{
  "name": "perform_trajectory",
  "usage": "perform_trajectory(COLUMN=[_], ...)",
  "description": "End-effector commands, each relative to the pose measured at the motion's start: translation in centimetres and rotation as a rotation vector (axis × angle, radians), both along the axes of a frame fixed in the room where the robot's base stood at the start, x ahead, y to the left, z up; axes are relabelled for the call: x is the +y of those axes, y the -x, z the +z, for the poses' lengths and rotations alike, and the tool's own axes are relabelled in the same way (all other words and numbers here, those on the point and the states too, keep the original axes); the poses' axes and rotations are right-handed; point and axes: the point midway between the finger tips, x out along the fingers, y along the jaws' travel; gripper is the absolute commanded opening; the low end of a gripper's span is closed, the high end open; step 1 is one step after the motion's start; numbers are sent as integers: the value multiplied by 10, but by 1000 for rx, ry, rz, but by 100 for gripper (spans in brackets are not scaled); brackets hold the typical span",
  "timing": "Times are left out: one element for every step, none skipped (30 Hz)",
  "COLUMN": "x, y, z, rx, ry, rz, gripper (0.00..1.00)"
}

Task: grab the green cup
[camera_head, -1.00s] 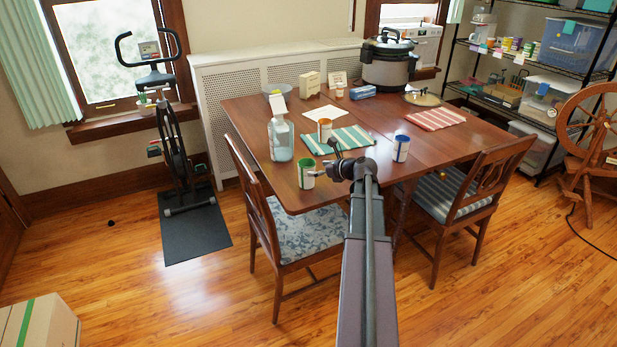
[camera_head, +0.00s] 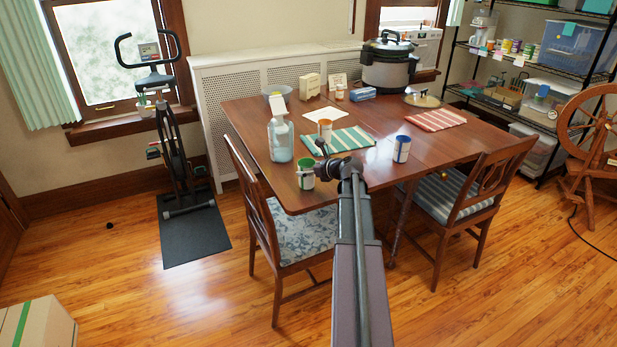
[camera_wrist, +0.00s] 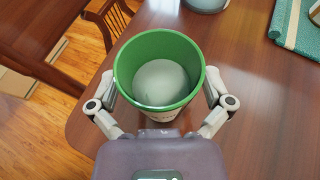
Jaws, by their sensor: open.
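The green cup (camera_head: 305,173) stands upright near the front left edge of the wooden table (camera_head: 360,185). Its outside is white below a green band, and its inside is green with a pale bottom. In the wrist view the cup (camera_wrist: 158,70) sits between the two fingers of my gripper (camera_wrist: 160,92), which are spread on its left and right sides. I cannot tell whether either finger touches it. In the head view my gripper (camera_head: 318,170) is at the cup's right side, and its fingers are hard to make out.
An orange cup (camera_head: 325,130) and a blue cup (camera_head: 401,149) stand farther back. Chairs (camera_head: 265,215) flank the table's front. The table's front right part is clear.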

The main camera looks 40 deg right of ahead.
Motion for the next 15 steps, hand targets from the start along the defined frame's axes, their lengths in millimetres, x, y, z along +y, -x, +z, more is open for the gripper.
perform_trajectory(x=[0, 0, 0, 0, 0, 0, 0, 0, 0, 0, 0, 0, 0, 0, 0], y=[0, 0, 0, 0, 0, 0, 0, 0, 0, 0, 0, 0, 0, 0, 0], z=[0, 0, 0, 0, 0, 0, 0, 0, 0, 0, 0, 0, 0, 0, 0], rx=[0, 0, 0, 0, 0, 0, 0, 0, 0, 0, 0, 0, 0, 0, 0], ry=[0, 0, 0, 0, 0, 0, 0, 0, 0, 0, 0, 0, 0, 0, 0], rz=[0, 0, 0, 0, 0, 0, 0, 0, 0, 0, 0, 0, 0, 0, 0], gripper=[100, 100, 100, 100, 100, 100, 100, 91, 79, 70, 61, 50, 41, 32, 22])
